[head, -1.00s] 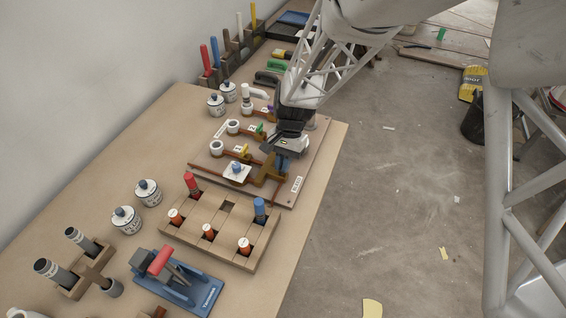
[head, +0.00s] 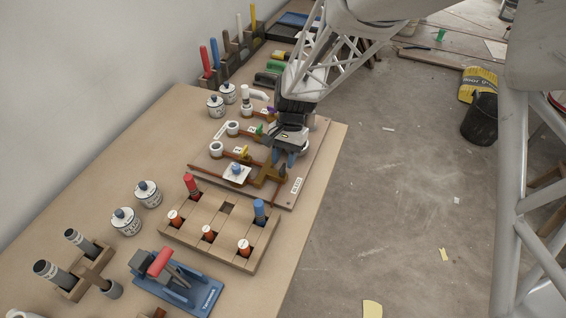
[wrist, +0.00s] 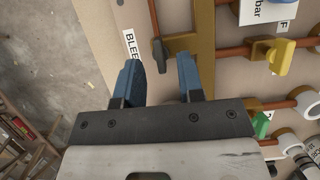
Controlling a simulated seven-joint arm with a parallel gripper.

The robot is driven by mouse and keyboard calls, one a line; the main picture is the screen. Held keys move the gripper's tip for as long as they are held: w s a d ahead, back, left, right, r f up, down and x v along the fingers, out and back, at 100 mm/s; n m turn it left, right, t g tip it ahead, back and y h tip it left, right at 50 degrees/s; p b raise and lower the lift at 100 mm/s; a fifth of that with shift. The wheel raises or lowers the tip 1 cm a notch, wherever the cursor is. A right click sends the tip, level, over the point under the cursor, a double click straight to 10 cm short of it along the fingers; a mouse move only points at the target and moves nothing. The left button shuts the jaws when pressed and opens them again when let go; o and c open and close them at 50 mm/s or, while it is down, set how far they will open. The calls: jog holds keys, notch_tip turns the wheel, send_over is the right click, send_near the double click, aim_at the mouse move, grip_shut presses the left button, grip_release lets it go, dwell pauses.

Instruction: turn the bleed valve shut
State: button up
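The bleed valve shows in the wrist view as a dark handle (wrist: 158,52) on a short brass stub, beside the brass block (wrist: 204,40). A white label (wrist: 130,45) starting "BLEE" lies left of it; the label also shows in the head view (head: 296,185). My gripper (wrist: 159,66) is open and empty, its blue fingers pointing toward the board. In the wrist view the handle appears between and just beyond the fingertips; I cannot tell whether they touch it. In the head view my gripper (head: 285,160) is over the brass block (head: 268,173) and hides the handle.
Yellow (wrist: 283,56) and green (wrist: 261,125) valve handles sit on copper pipes right of the block. A purple handle (head: 271,112) is farther back. A wooden peg block (head: 218,236) stands in front of the board. The table's right edge is close, with floor beyond.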

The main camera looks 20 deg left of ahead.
jog(key=shift+v, duration=2.85)
jog(key=shift+d, duration=0.15)
jog(key=s+d+r+t, duration=0.1)
jog(key=d+r, duration=0.3)
jog(key=d, duration=0.3)
jog(key=s+d+r+t+y, duration=0.1)
jog(key=d+r, duration=0.4)
jog(key=d, duration=0.3)
jog(key=s+d+r+t, duration=0.1)
jog(key=s+d+r, duration=0.1)
jog(key=d+r, duration=0.35)
jog(key=s+d+r+t, duration=0.1)
jog(key=s+d+t, duration=0.1)
jog(key=s+d, duration=0.5)
jog(key=s+d+r+t+h, duration=0.1)
jog(key=s+d+r+t, duration=0.1)
jog(key=s+d, duration=0.5)
jog(key=shift+s+d, duration=0.15)
jog(key=shift+d, duration=2.4)
